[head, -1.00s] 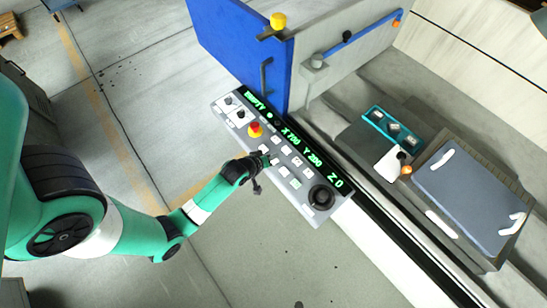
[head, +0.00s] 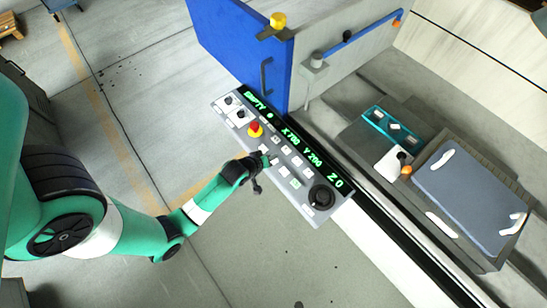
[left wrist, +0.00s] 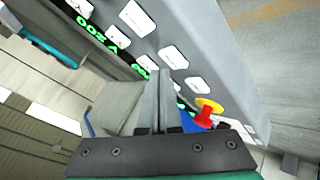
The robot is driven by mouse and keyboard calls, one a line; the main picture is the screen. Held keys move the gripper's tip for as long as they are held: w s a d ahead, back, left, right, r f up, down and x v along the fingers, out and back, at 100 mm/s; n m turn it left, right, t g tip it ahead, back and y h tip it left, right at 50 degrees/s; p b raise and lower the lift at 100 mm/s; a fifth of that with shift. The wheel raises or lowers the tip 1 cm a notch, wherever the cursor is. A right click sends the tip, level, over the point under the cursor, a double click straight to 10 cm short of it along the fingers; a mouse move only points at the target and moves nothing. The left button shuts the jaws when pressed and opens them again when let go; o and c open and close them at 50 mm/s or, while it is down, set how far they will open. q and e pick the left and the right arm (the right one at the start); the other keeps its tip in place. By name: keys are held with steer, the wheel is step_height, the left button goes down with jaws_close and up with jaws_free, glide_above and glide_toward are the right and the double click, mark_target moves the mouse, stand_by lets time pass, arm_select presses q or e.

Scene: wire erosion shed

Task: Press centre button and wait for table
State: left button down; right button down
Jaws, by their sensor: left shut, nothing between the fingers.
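The control panel (head: 228,112) is grey, with a grid of white buttons, a red knob on yellow (head: 255,129) and a black dial (head: 321,196). My left gripper (head: 264,160) is shut and empty, its tips at the button grid. The tips hide part of the grid, and I cannot tell whether they touch the centre button. In the left wrist view the shut fingers (left wrist: 160,75) point at the panel between white buttons (left wrist: 173,57). The machine table (head: 428,224) stands right of the panel. My right gripper is not in view.
A blue door (head: 235,50) stands behind the panel. A teal tray (head: 372,116) with small pale blocks and a blue-grey plate (head: 470,190) are on the machine. The green display (head: 298,146) seems to read X 700, Y 200, Z 0. Floor left of the panel is clear.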

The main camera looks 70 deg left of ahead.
arm_select(q)
steer(key=shift+f, duration=0.35)
